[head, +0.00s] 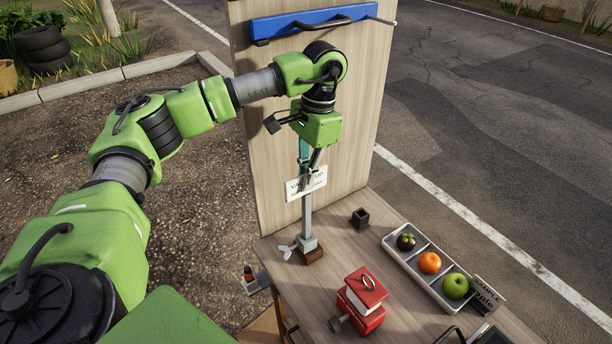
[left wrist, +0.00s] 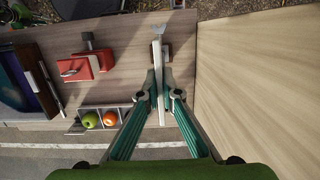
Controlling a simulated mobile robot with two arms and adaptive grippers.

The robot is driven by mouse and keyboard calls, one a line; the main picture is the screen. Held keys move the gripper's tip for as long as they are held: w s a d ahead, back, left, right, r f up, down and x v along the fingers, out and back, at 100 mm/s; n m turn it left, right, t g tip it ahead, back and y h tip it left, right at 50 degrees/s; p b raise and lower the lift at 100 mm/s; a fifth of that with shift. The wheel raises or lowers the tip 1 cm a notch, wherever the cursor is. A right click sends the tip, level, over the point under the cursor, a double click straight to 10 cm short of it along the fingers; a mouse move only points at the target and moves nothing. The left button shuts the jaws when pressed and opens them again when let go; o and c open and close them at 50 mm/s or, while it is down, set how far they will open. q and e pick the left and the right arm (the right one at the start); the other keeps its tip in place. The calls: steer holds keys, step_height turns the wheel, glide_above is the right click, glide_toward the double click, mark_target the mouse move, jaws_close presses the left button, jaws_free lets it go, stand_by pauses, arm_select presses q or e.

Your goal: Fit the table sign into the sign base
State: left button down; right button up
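The table sign is a white plate with dark lettering (head: 306,183) on a grey metal post. It hangs upright below my left gripper (head: 309,172), which is shut on its upper part. In the left wrist view the sign (left wrist: 159,80) shows nearly edge-on between the fingertips of the left gripper (left wrist: 160,92). The sign base (head: 310,247) is a grey metal socket on a brown block with a wing screw, at the table's near left edge. The post lines up over the socket; I cannot tell whether it is seated inside. My right gripper is out of view.
A small black square cup (head: 360,218) is behind. A tall wooden panel (head: 275,120) rises behind the gripper.

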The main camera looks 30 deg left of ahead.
arm_select(q)
steer(key=c, duration=2.2)
jaws_free()
steer(key=r, duration=0.4)
steer(key=w+r, duration=0.1)
steer(key=r, duration=0.6)
steer(key=shift+w+d+r, duration=0.3)
steer(key=shift+d+r, duration=0.1)
steer(key=shift+f, duration=0.1)
